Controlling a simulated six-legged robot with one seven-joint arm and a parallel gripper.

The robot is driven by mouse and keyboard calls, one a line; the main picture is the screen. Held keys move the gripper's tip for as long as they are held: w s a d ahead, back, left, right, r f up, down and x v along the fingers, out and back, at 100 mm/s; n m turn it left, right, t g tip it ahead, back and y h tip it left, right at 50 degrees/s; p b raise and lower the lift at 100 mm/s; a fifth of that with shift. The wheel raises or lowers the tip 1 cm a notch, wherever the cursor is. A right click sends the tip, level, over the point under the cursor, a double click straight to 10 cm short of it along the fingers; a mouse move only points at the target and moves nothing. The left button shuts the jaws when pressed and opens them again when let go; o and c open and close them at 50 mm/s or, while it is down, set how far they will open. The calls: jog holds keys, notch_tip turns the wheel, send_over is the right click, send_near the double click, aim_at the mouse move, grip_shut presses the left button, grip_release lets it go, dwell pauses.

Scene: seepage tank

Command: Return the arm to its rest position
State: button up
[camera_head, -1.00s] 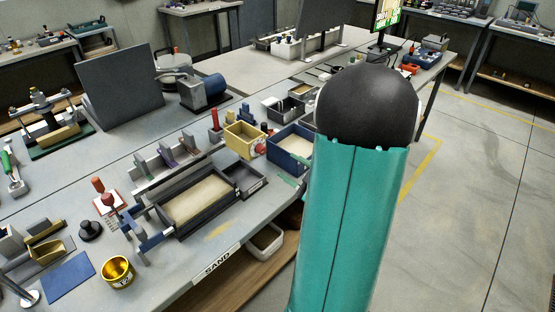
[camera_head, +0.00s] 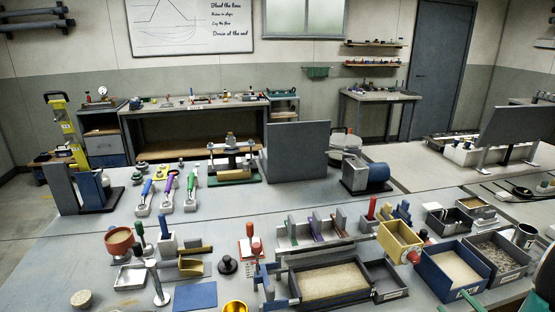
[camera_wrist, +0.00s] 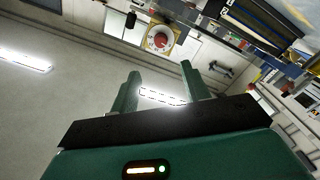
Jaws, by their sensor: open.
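In the wrist view my gripper (camera_wrist: 160,88) shows its two green fingers standing apart, with nothing between them. Past the fingers are a pale wall and bright strip lights, and the room appears tilted. At the right edge of that view a small piece of teal, likely my arm, shows beside the bench.
A long grey bench (camera_head: 80,255) crosses the head view. It holds a sand tray (camera_head: 333,284), a yellow bin (camera_head: 400,241), a blue bin (camera_head: 452,269), a dark upright panel (camera_head: 296,152) and a gold cup (camera_head: 235,307). Grey floor shows at far left.

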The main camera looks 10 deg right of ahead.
jog(key=w+a+r+m+g+h, duration=0.5)
jog(key=w+a+r+g+h, duration=0.15)
jog(key=w+r, duration=0.35)
jog(key=s+a+g+y, duration=0.2)
jog(key=s+a, duration=0.2)
jog(key=a, duration=0.4)
jog(key=s+a+m+g+y, duration=0.1)
jog(key=s+a, duration=0.3)
jog(key=a, duration=0.5)
jog(key=s+a+m+g+y, duration=0.1)
jog(key=s+a+g+y, duration=0.2)
jog(key=a, duration=0.5)
jog(key=shift+s+a, duration=0.15)
jog(key=shift+s, duration=0.6)
